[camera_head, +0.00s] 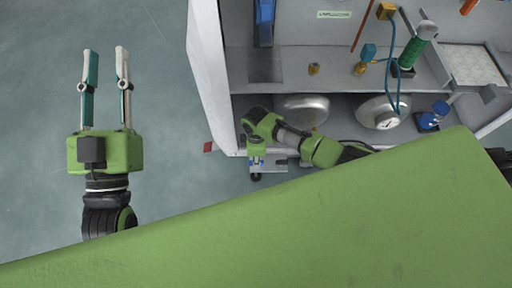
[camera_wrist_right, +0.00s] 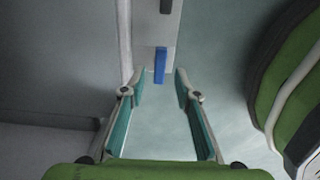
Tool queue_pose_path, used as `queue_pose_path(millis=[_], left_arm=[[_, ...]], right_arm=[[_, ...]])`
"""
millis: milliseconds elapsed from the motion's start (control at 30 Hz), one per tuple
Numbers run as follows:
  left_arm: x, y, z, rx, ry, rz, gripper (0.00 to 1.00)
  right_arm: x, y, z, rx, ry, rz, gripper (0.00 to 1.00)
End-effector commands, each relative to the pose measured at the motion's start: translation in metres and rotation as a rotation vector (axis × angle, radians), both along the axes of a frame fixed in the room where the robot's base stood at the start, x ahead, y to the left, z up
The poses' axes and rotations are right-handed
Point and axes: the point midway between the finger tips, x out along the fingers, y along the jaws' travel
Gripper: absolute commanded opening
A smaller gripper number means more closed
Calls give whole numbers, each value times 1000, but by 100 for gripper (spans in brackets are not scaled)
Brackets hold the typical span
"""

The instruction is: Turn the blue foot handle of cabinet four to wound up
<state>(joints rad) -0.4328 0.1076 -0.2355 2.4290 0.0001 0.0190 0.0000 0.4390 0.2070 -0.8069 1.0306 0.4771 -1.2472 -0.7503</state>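The blue foot handle (camera_wrist_right: 160,66) shows in the right wrist view as a small upright blue bar on a pale metal strip (camera_wrist_right: 152,30). My right gripper (camera_wrist_right: 156,82) is open, its fingertips just short of the handle, with the handle in line with the gap between them. I see no contact. In the head view my right gripper (camera_head: 257,160) points down at the cabinet's front lower edge, and its fingers are too small to read there. My left gripper (camera_head: 106,52) is open and empty above the floor at the left, away from the cabinet.
The cabinet (camera_head: 205,65) has shelves with rounded metal vessels (camera_head: 303,108), a green cylinder (camera_head: 418,45) and a blue hose (camera_head: 391,50). My green body hides the lower right of the head view. The grey floor (camera_head: 150,25) at the left is clear.

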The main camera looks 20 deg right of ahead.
Motion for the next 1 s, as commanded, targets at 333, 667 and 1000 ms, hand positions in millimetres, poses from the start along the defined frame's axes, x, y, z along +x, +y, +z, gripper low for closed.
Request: queue_pose_path(millis=[333,667,1000], left_arm=[[0,0,0,0,-1,0,28],[0,0,0,0,-1,0,28],[0,0,0,0,-1,0,28]], right_arm=[[1,0,62,1,-2,1,29],[0,0,83,1,1,1,29],[0,0,82,1,0,0,29]])
